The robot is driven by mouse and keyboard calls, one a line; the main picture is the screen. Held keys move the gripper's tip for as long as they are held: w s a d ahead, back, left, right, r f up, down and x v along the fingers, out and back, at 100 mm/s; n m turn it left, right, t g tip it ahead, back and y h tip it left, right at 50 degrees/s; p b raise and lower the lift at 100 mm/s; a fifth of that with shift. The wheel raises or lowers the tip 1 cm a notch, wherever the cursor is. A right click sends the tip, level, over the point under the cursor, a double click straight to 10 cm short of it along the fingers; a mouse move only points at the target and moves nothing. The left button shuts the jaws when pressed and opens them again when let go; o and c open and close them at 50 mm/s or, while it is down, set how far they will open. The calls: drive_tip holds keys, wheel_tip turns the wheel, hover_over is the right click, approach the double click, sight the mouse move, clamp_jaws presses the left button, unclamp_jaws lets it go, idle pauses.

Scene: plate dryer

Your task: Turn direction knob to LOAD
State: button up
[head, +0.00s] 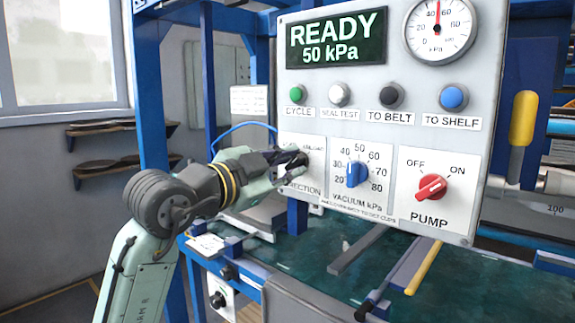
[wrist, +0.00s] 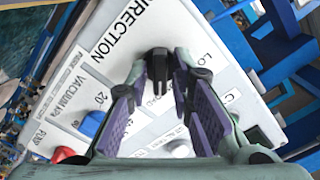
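The black direction knob (wrist: 157,68) sits on a white plate marked DIRECTION (wrist: 125,30) in the wrist view. My gripper (wrist: 160,72) faces the plate with one fingertip on each side of the knob. The fingers look open, with narrow gaps beside the knob; contact is not clear. Lettering beginning "LO" shows by the right finger, and part of a word ending "OAD" shows between the fingers. Which word the knob points to cannot be told. In the head view my gripper (head: 292,166) is at the panel's left side and hides most of the knob.
On the grey panel (head: 465,150), the blue vacuum knob (head: 356,173) and red pump knob (head: 431,187) stand right of my gripper. Several push buttons are above, including green CYCLE (head: 295,94). The display (head: 336,38) reads READY 50 kPa. A blue frame post (head: 150,90) stands left.

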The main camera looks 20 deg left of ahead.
clamp_jaws()
idle(0.4)
drive_tip(key=n+p, duration=0.1)
drive_tip(key=n, duration=0.3)
drive_tip(key=n+p, duration=0.1)
drive_tip(key=n, duration=0.3)
drive_tip(key=n+p, duration=0.2)
drive_tip(key=n, duration=0.3)
drive_tip(key=shift+r+n+p, duration=0.1)
drive_tip(key=shift+n+p, duration=1.4)
drive_tip(key=shift+n, duration=0.9)
